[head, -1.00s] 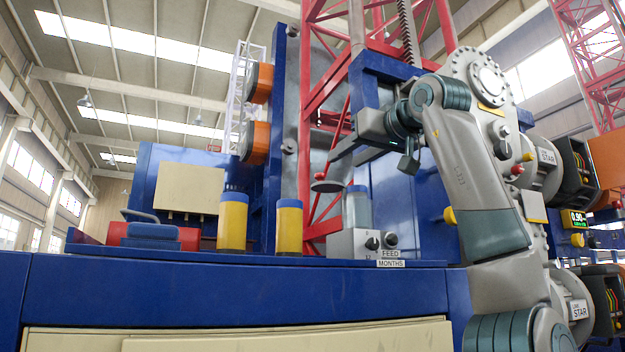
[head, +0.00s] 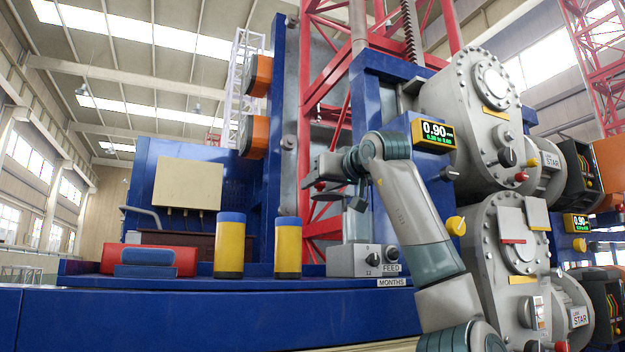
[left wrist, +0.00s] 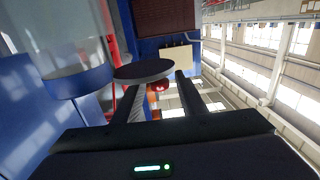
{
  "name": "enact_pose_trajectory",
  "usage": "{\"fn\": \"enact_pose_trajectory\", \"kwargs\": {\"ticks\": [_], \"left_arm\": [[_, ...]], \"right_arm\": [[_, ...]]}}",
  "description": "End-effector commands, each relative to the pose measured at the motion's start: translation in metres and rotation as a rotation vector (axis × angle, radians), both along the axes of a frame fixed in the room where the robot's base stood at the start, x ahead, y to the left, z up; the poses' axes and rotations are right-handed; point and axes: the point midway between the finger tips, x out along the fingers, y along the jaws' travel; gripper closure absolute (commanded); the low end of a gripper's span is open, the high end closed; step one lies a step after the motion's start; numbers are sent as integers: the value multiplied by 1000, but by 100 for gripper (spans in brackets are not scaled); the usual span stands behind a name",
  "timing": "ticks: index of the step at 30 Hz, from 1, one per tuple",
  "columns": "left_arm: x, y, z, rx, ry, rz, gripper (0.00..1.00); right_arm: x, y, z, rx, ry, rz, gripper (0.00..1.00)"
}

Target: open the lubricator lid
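The cylinder also shows at upper left in the left wrist view (left wrist: 65,35), with a blue rim. The dark round lid (head: 328,195) lies off to the left of the cylinder's top, roughly level. It also shows in the left wrist view (left wrist: 143,71). A red knob (head: 320,186) shows by the lid, below my left gripper (head: 312,170). In the wrist view the fingers are apart, with the knob between them; contact is unclear. My right gripper is out of view.
Two yellow cylinders with blue caps (head: 229,245) stand left of the lubricator on the blue deck (head: 200,281). A red and blue item (head: 150,262) lies further left. Large grey gear housings (head: 480,100) and a display (head: 433,134) stand at right.

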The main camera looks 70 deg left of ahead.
Motion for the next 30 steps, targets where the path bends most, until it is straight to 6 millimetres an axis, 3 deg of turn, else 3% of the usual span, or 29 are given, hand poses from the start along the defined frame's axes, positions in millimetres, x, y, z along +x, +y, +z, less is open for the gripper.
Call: {"fn": "enact_pose_trajectory", "kwargs": {"ticks": [3,9,20,21,26,30], "left_arm": [[-2,18,3,0,1,1,62],[-3,34,1,0,0,0,62],[-4,38,0,0,0,-1,62],[-4,38,0,0,0,-1,64],[-4,38,0,0,0,-1,100],[-4,38,0,0,-1,-3,100]], "right_arm": [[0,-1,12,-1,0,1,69],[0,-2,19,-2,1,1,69],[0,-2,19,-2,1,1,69],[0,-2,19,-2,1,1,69],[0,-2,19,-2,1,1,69],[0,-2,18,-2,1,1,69]]}}
